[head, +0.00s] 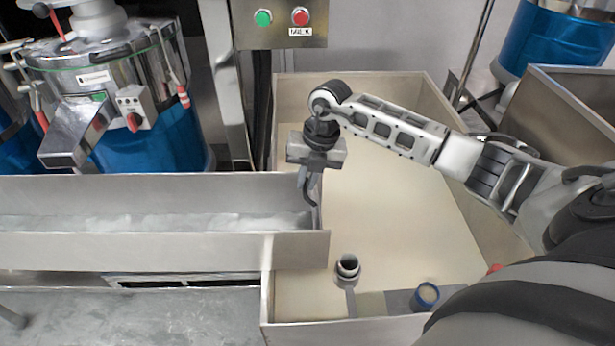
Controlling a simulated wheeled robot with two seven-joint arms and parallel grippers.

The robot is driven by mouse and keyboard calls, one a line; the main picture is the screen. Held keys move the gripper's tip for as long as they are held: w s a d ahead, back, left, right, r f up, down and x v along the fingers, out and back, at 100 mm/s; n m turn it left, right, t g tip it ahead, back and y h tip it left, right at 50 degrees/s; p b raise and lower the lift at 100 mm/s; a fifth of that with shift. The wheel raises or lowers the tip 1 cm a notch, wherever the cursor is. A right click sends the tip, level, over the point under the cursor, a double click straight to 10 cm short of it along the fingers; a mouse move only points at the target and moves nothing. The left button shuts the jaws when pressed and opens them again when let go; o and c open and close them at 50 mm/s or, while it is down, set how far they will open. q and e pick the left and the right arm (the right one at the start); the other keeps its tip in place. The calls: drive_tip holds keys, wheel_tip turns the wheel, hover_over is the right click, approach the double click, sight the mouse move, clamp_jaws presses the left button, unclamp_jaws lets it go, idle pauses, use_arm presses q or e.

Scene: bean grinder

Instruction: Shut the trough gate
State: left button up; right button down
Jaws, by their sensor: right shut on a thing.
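The long metal trough (165,247) runs in from the left, with a pale material along its floor. Its right end reaches over the edge of a large bin. The gate (317,213) shows as a thin upright plate at that end, partly hidden by my gripper. My right gripper (308,190) comes down from above at the trough's end and is shut on the gate. How far the gate stands open is hard to tell from here. My left gripper is out of view.
The large cream-floored bin (385,215) lies under my right arm. A blue grinder (150,135) stands behind the trough. A button panel (280,22) is above.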

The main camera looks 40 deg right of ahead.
drive_tip(key=x, duration=0.1)
drive_tip(key=b+x, duration=0.1)
drive_tip(key=shift+s+d+f+b, duration=0.15)
drive_tip(key=shift+f+b, duration=0.15)
drive_tip(key=shift+f, duration=0.15)
drive_tip(key=shift+r, duration=0.1)
drive_tip(key=c, duration=1.5)
unclamp_jaws()
drive_tip(key=v, duration=1.6)
